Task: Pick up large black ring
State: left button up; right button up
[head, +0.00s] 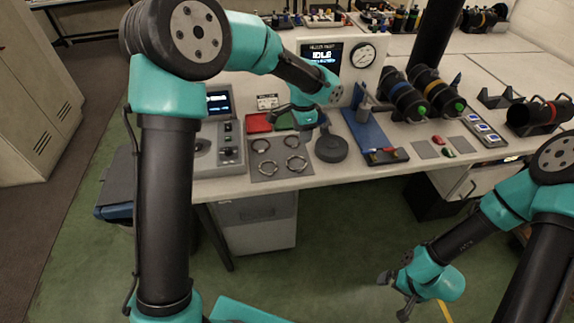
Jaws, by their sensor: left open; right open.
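Several rings lie on a grey mat (280,153) on the bench. The upper-left ring (261,144) and upper-right ring (291,141) look darker. The lower-left ring (264,168) and lower-right ring (296,163) look larger and more metallic. At this size I cannot tell for sure which one is the large black ring. My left gripper (308,125) is open and above the bench, just behind and right of the rings; its fingers are small and partly hidden. My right gripper (394,294) is open and empty, low in front of the bench over the green floor.
A round dark base (331,148) stands right of the mat. Red (258,123) and green trays lie behind it. A blue stand (365,130), black cylinders (403,95) and a gauge panel (362,55) are nearby. A grey control box (218,145) stands left.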

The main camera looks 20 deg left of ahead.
pick_arm(q)
jog(key=shift+w+a+r, duration=0.1)
jog(key=shift+a+r, duration=0.05)
jog(key=shift+r, duration=0.35)
jog(key=shift+f, duration=0.15)
send_over(299, 170)
jog(key=w, duration=0.1)
notch_tip(299, 170, down, 12)
jog(key=shift+f, duration=0.1)
jog(key=shift+a+f, duration=0.1)
jog(key=shift+f, duration=2.4)
jog(key=shift+c, duration=0.5)
grip_shut()
